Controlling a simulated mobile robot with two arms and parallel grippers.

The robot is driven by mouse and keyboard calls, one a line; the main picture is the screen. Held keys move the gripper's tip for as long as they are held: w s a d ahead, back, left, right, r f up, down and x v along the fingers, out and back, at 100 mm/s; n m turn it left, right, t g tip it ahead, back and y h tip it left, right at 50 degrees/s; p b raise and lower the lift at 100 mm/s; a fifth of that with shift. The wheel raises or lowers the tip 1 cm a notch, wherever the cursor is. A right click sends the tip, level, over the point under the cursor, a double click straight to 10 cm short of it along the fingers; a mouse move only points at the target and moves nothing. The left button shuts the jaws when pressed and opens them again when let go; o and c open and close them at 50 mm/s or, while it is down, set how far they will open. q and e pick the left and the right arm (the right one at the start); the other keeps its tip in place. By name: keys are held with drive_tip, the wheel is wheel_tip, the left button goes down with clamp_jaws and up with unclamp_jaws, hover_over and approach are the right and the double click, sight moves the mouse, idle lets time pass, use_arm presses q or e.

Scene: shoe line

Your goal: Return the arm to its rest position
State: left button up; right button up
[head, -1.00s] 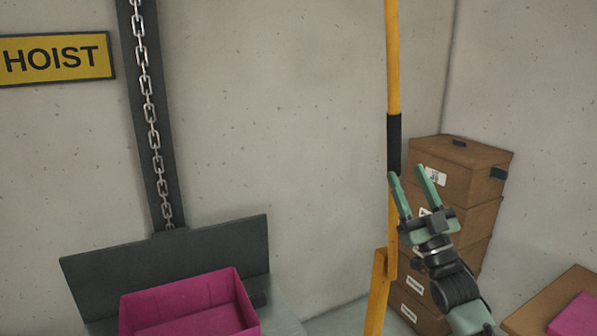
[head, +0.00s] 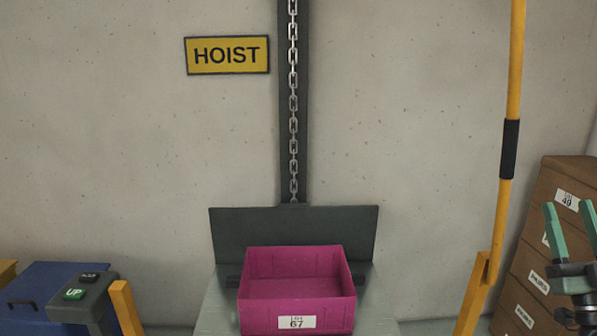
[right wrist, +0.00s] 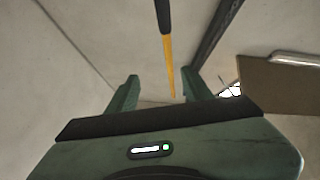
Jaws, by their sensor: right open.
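My right gripper (head: 569,224) is at the right edge of the head view, fingers pointing up, partly cut off by the frame. It is open and empty, in front of the stacked brown boxes. In the right wrist view its two green fingers (right wrist: 158,92) stand apart with nothing between them but the background. My left gripper is not in view.
A magenta bin (head: 296,318) labelled 67 sits on the hoist platform (head: 217,312), below a chain (head: 293,120). A yellow post (head: 512,90) stands left of the brown boxes (head: 540,210). A control box with an UP button (head: 75,294) and a blue container (head: 30,290) are at lower left.

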drive_tip(key=w+f+m+g+h, duration=0.2)
drive_tip(key=f+g, duration=0.2)
drive_tip(key=f, duration=1.1)
drive_tip(key=w+f+m+g+h, duration=0.1)
drive_tip(key=w+f+g, duration=0.25)
drive_tip(key=f, duration=1.15)
drive_tip(key=s+a+f+g+y, duration=0.1)
drive_tip(key=s+a+f+g, duration=0.2)
drive_tip(key=f, duration=0.9)
drive_tip(key=s+a+f+g, duration=0.1)
drive_tip(key=s+f+g, duration=0.3)
drive_tip(key=f, duration=0.9)
drive_tip(key=s+a+f+n+g+y, duration=0.1)
drive_tip(key=s+a+f+g, duration=0.3)
drive_tip(key=s+f, duration=0.65)
drive_tip(key=s+a+f+g, duration=0.2)
drive_tip(key=s+a+f, duration=0.4)
drive_tip(key=s+f, duration=0.45)
drive_tip(key=s+a+f+n+g, duration=0.1)
drive_tip(key=s+a+f, duration=0.4)
drive_tip(key=s, duration=0.7)
drive_tip(key=s+a+f+n+g+y, duration=0.1)
drive_tip(key=s+a+f+g, duration=0.3)
drive_tip(key=s, duration=0.8)
drive_tip(key=shift+s+a+f+g, duration=0.25)
drive_tip(key=shift+a+f+g, duration=0.15)
drive_tip(key=shift+a, duration=0.2)
